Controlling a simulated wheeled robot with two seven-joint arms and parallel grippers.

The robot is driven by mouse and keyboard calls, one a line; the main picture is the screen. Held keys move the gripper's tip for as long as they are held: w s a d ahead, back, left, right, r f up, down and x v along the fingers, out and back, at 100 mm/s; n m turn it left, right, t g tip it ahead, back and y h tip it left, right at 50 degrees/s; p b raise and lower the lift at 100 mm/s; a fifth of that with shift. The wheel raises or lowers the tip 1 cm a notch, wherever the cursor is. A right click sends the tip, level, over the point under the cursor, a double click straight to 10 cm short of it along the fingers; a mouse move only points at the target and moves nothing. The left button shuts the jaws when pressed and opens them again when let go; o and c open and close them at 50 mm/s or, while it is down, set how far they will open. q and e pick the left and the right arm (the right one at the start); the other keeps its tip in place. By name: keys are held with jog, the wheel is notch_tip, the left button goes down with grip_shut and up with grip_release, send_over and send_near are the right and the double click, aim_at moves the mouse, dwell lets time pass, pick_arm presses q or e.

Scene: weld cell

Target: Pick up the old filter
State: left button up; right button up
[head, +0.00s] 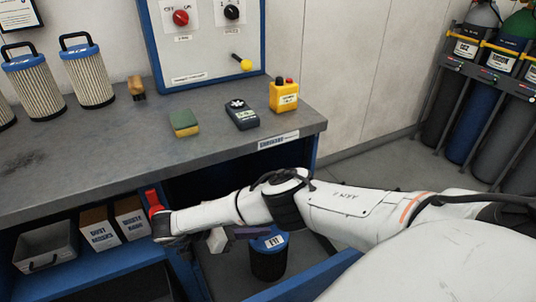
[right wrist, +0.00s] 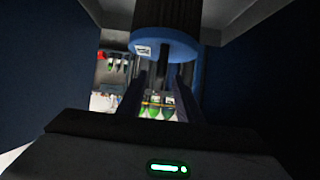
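My right gripper (head: 256,232) is beside the cap in the head view. In the right wrist view its two fingers (right wrist: 162,85) stand apart, one on each side of the handle; I cannot tell whether they touch it. My left gripper is out of view.
Pale filters (head: 88,78) with blue tops stand on the grey bench (head: 110,130), with a sponge (head: 184,123), a meter (head: 241,114) and a yellow box (head: 284,96). A grey tray (head: 45,246) and labelled bins (head: 99,229) sit below. Gas cylinders (head: 470,110) stand at right.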

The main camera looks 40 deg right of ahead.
jog(key=b+x, duration=0.1)
jog(key=x, duration=0.3)
jog(key=shift+d+f, duration=0.15)
jog(key=shift+d, duration=0.1)
jog(key=shift+c, duration=0.4)
grip_shut()
dwell(0.8)
